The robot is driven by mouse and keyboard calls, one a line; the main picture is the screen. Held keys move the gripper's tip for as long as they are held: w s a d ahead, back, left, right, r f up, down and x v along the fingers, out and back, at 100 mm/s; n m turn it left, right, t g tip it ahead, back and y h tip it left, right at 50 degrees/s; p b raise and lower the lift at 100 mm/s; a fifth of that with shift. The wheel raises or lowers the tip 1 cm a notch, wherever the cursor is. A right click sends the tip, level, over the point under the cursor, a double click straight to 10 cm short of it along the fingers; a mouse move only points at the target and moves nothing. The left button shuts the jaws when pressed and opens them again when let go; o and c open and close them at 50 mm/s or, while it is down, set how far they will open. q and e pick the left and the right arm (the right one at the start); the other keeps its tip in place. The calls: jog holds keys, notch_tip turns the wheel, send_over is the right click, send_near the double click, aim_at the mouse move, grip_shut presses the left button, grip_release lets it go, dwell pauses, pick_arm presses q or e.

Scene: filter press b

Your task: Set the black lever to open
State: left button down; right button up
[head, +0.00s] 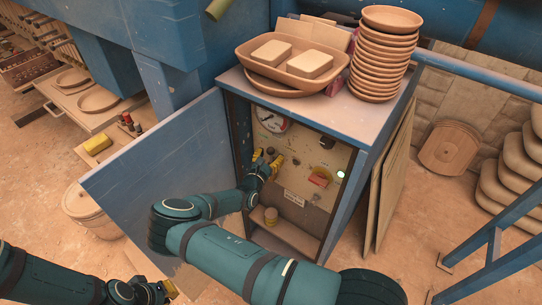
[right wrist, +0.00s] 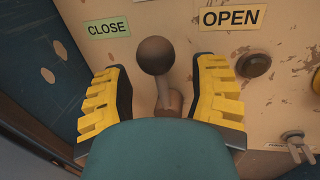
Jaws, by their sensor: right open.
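The black lever (right wrist: 156,56) has a round dark knob on a short stem and stands out from the panel. In the right wrist view its knob sits between the green CLOSE label (right wrist: 109,25) and the yellow OPEN label (right wrist: 232,18), nearer CLOSE. My right gripper (right wrist: 163,92) is open, with one yellow-padded finger on each side of the lever and a visible gap on both sides. In the head view my right gripper (head: 268,160) reaches into the open cabinet (head: 346,207). My left gripper (head: 157,291) is low at the left, away from the cabinet; its fingers are too unclear to judge.
The blue cabinet door (head: 165,150) stands open to the left. The panel also carries a gauge (head: 271,119), a red part (head: 318,178) and a dark round button (right wrist: 254,65) right of the lever. Stacked bowls (head: 384,60) and a tray (head: 254,66) stand on top.

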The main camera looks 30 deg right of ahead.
jog(key=shift+w+d, duration=0.25)
jog(key=shift+d, duration=0.1)
grip_shut()
jog(key=shift+w, duration=0.1)
